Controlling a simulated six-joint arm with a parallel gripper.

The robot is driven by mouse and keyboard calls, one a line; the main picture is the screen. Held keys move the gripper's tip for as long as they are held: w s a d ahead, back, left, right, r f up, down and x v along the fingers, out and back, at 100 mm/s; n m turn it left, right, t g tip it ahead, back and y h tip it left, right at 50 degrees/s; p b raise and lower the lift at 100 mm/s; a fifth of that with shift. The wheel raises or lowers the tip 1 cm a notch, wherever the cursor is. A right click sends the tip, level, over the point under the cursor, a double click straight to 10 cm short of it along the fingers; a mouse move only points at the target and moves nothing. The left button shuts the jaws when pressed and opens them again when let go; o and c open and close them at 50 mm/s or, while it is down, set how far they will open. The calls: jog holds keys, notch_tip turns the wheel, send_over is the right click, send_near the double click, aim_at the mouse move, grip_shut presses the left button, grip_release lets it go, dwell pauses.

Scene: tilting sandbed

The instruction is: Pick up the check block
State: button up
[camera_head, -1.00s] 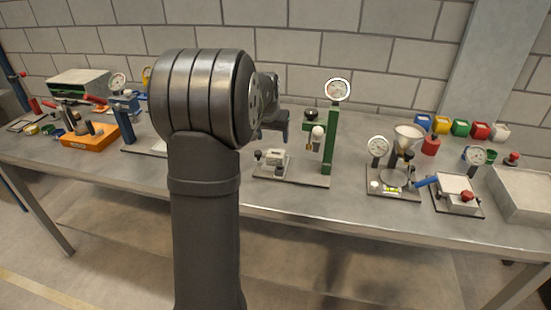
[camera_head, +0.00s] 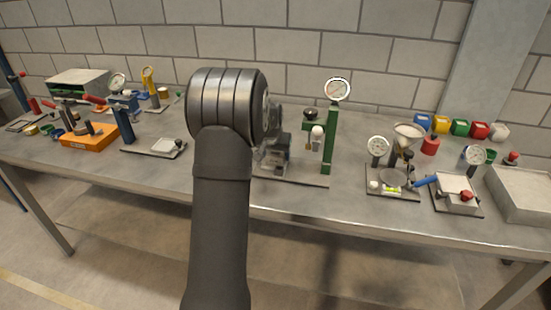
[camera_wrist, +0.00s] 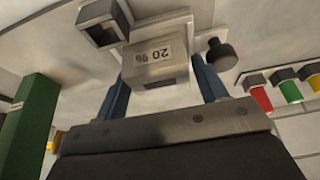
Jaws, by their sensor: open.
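A pale block with a label that seems to read 20 (camera_wrist: 155,60), likely the check block, shows upside down in the wrist view. My gripper (camera_wrist: 162,78) is open, with its two blue fingers on either side of this block. I cannot tell whether they touch it. In the head view my gripper (camera_head: 273,158) is low over the base plate of the green gauge stand (camera_head: 329,145). My arm and gripper mostly hide the block there.
In the wrist view, a dark square-topped piece (camera_wrist: 103,22) and a black knob (camera_wrist: 220,54) flank the block, and the stand's green post (camera_wrist: 28,122) rises at left. A funnel device (camera_head: 408,135) stands to the right in the head view.

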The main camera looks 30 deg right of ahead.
jog(key=shift+r, duration=0.1)
jog(key=c, duration=0.9)
